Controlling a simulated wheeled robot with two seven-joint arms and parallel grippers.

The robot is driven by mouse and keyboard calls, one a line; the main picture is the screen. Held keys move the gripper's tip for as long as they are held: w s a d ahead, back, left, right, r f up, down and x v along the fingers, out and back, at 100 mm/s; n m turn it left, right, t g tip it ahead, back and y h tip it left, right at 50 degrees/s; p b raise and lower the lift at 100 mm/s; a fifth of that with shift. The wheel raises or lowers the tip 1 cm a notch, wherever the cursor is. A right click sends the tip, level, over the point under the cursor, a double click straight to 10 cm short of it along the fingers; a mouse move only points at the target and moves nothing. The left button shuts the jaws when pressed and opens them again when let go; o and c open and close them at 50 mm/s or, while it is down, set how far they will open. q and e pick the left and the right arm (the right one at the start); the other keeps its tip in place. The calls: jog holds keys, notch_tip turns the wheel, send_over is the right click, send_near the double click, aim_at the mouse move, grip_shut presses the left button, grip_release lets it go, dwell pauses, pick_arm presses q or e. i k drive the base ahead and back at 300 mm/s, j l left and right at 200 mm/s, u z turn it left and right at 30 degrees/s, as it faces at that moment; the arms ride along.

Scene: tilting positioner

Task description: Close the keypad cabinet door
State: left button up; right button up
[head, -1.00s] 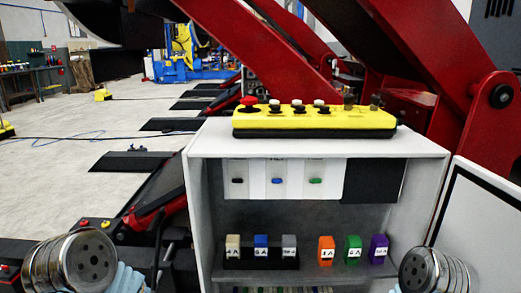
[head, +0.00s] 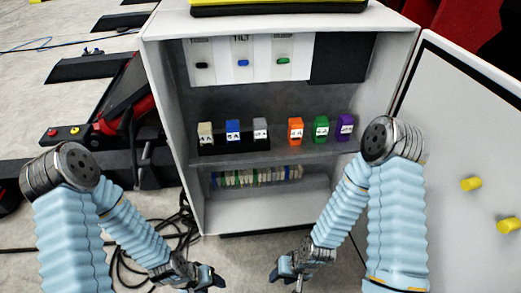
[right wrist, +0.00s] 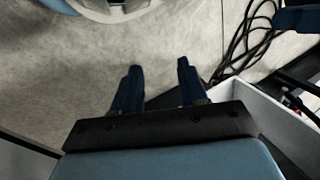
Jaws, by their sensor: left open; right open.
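The white keypad cabinet (head: 205,190) stands open in the middle of the head view. Its door (head: 455,130) is swung wide out to the right, with yellow knobs on its inner face. My left gripper (head: 215,280) is open and empty, low in front of the cabinet's lower left side. My right gripper (head: 285,280) is open and empty, low in front of the cabinet and left of the door, apart from both. The right wrist view shows its two dark fingers (right wrist: 155,85) spread over bare floor.
Inside the cabinet are coloured fuse blocks (head: 296,130) on a shelf, a switch panel (head: 240,62) above and a terminal row (head: 255,176) below. Black cables (head: 185,225) lie on the floor to the left. A yellow-and-black control box (head: 270,6) sits on top.

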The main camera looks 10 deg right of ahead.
aim_at(469, 109)
jog(key=k+j, duration=0.3)
jog(key=k, duration=0.15)
jog(key=k+j, duration=0.25)
jog(key=k, duration=0.2)
